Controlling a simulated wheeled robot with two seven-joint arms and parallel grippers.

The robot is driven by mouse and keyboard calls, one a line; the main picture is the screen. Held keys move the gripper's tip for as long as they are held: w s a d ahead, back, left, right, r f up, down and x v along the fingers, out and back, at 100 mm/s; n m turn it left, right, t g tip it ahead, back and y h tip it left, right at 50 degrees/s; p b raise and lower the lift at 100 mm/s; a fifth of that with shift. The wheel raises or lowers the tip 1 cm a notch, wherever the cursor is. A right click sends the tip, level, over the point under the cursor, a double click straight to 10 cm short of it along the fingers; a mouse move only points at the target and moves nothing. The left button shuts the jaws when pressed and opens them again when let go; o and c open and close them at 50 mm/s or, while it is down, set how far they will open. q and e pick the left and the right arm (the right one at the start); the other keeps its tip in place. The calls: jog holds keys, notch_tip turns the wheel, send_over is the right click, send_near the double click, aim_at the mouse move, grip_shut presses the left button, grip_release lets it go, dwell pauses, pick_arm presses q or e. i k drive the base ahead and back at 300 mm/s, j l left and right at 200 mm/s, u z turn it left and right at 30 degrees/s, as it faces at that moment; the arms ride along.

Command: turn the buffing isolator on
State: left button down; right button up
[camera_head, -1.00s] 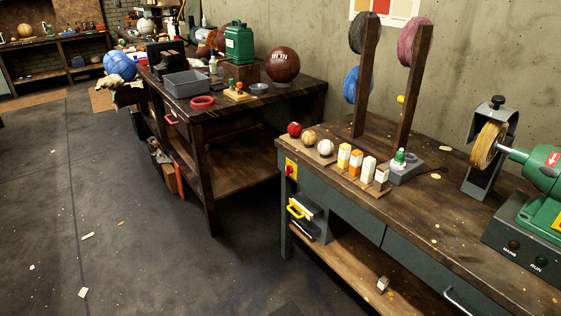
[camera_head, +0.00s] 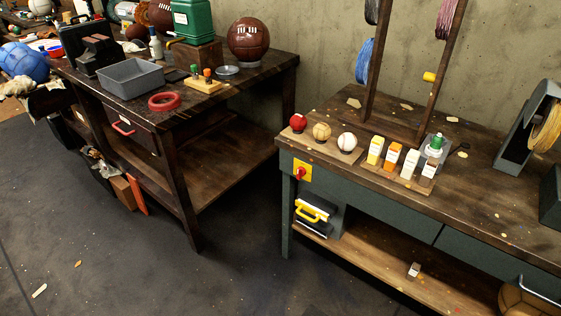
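A red rotary switch on a yellow plate (camera_head: 302,172), which looks like the isolator, is mounted on the front left corner of the green workbench (camera_head: 365,199). Its knob is small in the view, so I cannot tell its position or read any marking. Neither of my grippers shows in the head view.
Red, tan and white balls (camera_head: 321,131) and several small blocks (camera_head: 392,156) stand on the bench top above the switch. A yellow-handled box (camera_head: 316,213) sits on the shelf below. A dark wooden table (camera_head: 226,104) stands left. The floor (camera_head: 130,262) in front is mostly clear.

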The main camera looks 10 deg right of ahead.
aim_at(300, 171)
jog(key=i+j, duration=0.15)
jog(key=j, duration=0.2)
jog(key=i+j+z, duration=0.15)
jog(key=j, duration=0.2)
jog(key=i+j, duration=0.15)
jog(key=j, duration=0.2)
jog(key=i+j+z, duration=0.1)
jog(key=j, duration=0.3)
jog(key=i+j+z, duration=0.1)
jog(key=j, duration=0.25)
jog(key=i+j, duration=0.2)
jog(key=j, duration=0.2)
jog(key=z, duration=0.05)
